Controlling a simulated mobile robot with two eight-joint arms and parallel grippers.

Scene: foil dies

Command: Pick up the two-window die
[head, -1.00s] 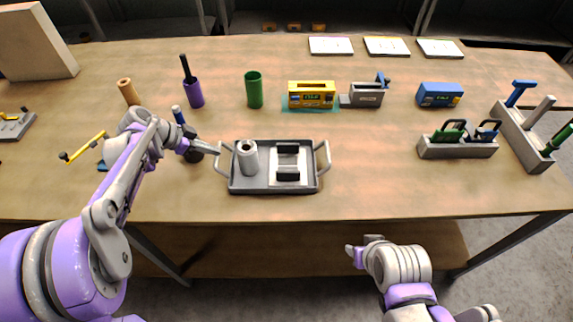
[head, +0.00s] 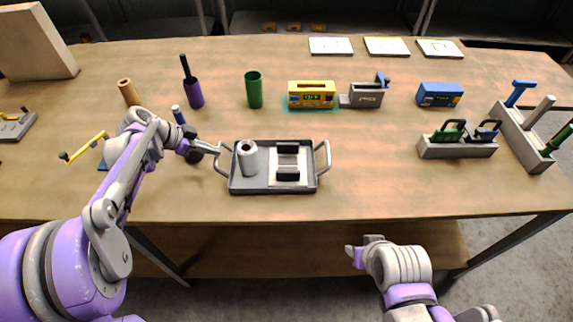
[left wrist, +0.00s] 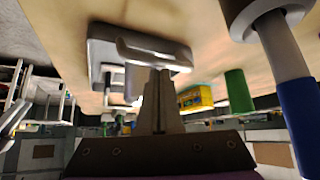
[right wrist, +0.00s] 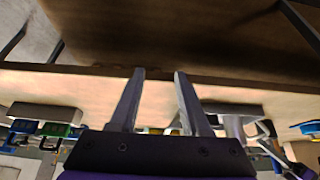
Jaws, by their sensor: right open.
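I cannot tell for sure which thing is the two-window die. Two handled pieces, one green (head: 449,131) and one blue (head: 487,132), stand in a grey holder (head: 457,151) at the right; their windows are too small to make out. My left gripper (head: 217,150) is at the left handle of the grey tray (head: 235,187). In the left wrist view its fingers (left wrist: 156,75) are together, with the tray handle (left wrist: 125,52) right at their tips; a grip on it is not clear. My right gripper (right wrist: 158,75) is open and empty, low before the table's front edge.
The tray holds a grey cylinder (head: 247,156) and a fixture with black blocks (head: 288,174). A yellow box (head: 312,101), a grey device (head: 367,97) and a blue box (head: 440,95) stand behind. A slotted rack (head: 524,140) is far right.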

